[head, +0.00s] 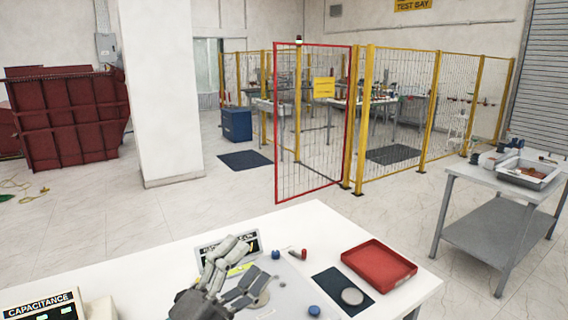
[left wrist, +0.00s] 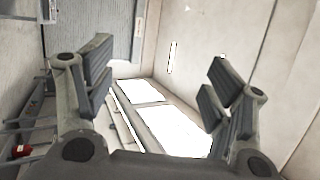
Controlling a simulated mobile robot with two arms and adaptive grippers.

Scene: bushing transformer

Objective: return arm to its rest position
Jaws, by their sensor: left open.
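My left gripper (head: 236,271) is in the head view at the bottom, raised over the white table (head: 150,272). Its fingers are spread apart with nothing between them. In the left wrist view the left gripper (left wrist: 160,92) also shows open and empty, with a wall and bright panels beyond it. The gripper hides part of a display and a round plate on the table. My right gripper is not in view.
On the white table are a red tray (head: 379,266), a dark mat (head: 335,285) with a grey disc (head: 352,296), blue caps (head: 314,311) and a capacitance display (head: 42,307). A steel table (head: 470,178) stands at right. A yellow-posted fence (head: 400,115) stands behind.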

